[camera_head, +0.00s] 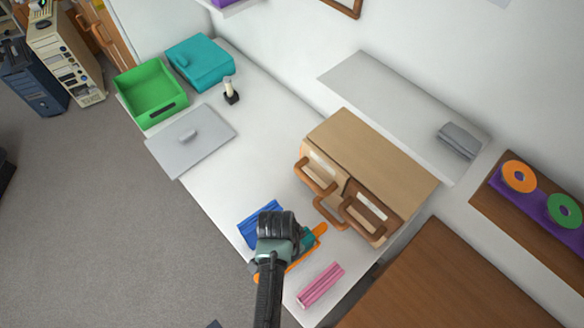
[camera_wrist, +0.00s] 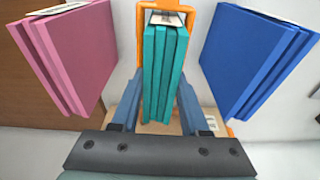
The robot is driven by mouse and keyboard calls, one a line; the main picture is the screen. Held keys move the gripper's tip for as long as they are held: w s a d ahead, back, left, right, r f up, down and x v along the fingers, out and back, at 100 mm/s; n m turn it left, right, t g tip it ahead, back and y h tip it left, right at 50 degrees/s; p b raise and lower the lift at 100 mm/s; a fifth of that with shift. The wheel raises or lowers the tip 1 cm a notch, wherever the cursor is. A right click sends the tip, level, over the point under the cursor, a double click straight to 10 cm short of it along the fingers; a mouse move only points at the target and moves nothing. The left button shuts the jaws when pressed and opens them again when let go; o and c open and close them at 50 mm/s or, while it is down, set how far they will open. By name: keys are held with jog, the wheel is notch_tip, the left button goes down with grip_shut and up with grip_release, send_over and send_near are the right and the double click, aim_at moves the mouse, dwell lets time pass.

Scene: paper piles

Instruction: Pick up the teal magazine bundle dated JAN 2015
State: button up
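The teal bundle (camera_wrist: 164,62) stands upright in the middle of the wrist view, with a pale label strip on top that I cannot read. It shows partly in the head view (camera_head: 307,239), mostly hidden by my gripper. My gripper (camera_wrist: 160,92) is open, with one finger on each side of the bundle. Narrow gaps show beside its lower part; whether the fingertips touch it I cannot tell. An orange frame (camera_wrist: 198,8) surrounds the bundle and also shows in the head view (camera_head: 320,229).
A pink bundle (camera_wrist: 78,50) stands left and a blue bundle (camera_wrist: 248,58) right in the wrist view, both close to my fingers. On the white desk (camera_head: 225,170) are a wooden drawer cabinet (camera_head: 370,150), a grey lid (camera_head: 190,140), a green bin (camera_head: 150,92) and a teal box (camera_head: 200,62).

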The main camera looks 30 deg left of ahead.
grip_shut()
dwell(1.0)
